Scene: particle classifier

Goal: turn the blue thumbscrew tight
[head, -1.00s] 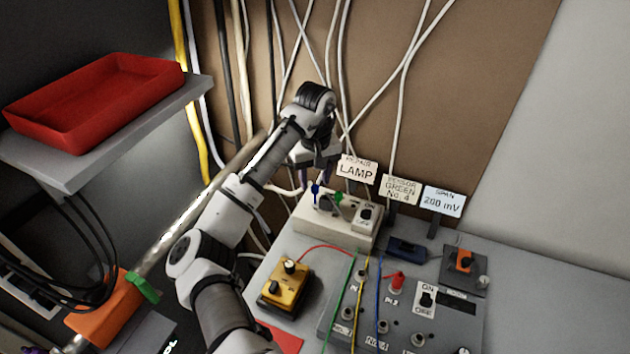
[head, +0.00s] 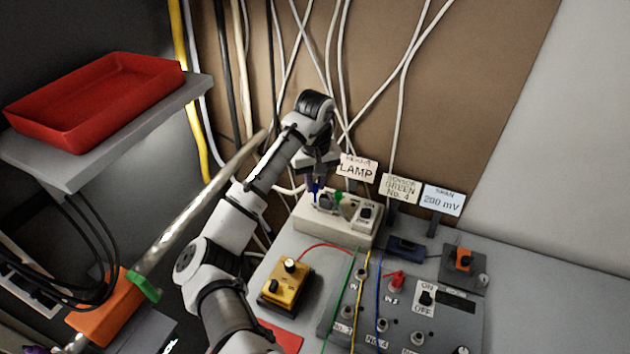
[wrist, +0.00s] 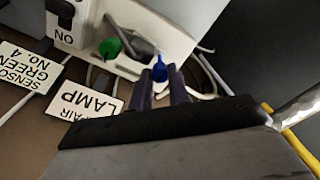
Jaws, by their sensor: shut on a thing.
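The blue thumbscrew (head: 315,195) stands on the top of the cream lamp box (head: 307,222), at its left end. In the wrist view the thumbscrew (wrist: 159,71) shows as a blue knob with a thin tip, between the ends of my two dark purple fingers. My gripper (head: 317,180) reaches down from above and is shut on the thumbscrew; it also shows in the wrist view (wrist: 161,80). The fingers hide part of the thumbscrew's head. I cannot tell how far it is screwed in.
A green thumbscrew (head: 338,197) and a switch (head: 367,214) are to the right on the same box. The LAMP sign (head: 357,168) stands close behind. A yellow box (head: 285,284) and a grey panel (head: 400,318) are in front. A red tray (head: 95,100) sits on a shelf at left.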

